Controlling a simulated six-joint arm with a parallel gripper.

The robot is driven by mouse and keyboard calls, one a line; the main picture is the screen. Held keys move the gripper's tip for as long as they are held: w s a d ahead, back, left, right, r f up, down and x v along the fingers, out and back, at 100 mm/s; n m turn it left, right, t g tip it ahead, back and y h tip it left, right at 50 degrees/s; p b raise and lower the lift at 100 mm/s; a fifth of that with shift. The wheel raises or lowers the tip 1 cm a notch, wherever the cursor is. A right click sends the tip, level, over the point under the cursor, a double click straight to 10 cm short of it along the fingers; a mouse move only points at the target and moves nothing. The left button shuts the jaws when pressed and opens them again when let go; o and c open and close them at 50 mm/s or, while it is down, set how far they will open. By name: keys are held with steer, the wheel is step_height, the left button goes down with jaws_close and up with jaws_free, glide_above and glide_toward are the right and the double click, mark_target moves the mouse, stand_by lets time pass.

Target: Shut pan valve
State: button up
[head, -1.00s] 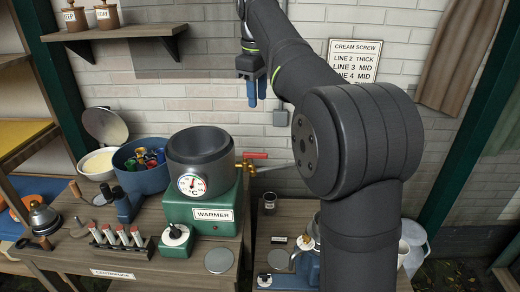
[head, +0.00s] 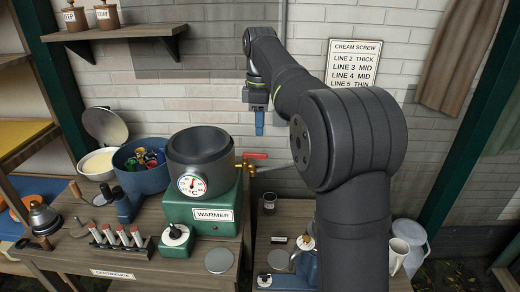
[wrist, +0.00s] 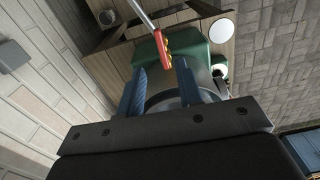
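The pan valve is a brass tap (head: 246,168) with a red lever (head: 255,156) on the right side of the dark grey pan (head: 200,160). The pan sits on the green warmer (head: 203,213). In the head view the lever points right, in line with the spout. My gripper (head: 259,128) hangs above the lever, apart from it. In the wrist view my gripper (wrist: 160,66) has its two blue fingers spread with nothing held. There the red lever (wrist: 162,48) shows beyond and between the fingertips, and the pan rim (wrist: 160,97) lies behind the fingers.
A blue pot (head: 143,168) of coloured items and a white bowl (head: 100,162) stand left of the pan. A rack of red-topped tubes (head: 122,238) is in front. The brick wall with its sign (head: 352,63) is behind. A small jar (head: 269,201) stands on the lower right bench.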

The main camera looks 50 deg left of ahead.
mark_target(260, 154)
step_height(260, 154, down, 9)
steer(key=shift+r, duration=0.1)
stand_by(0.3)
jaws_close()
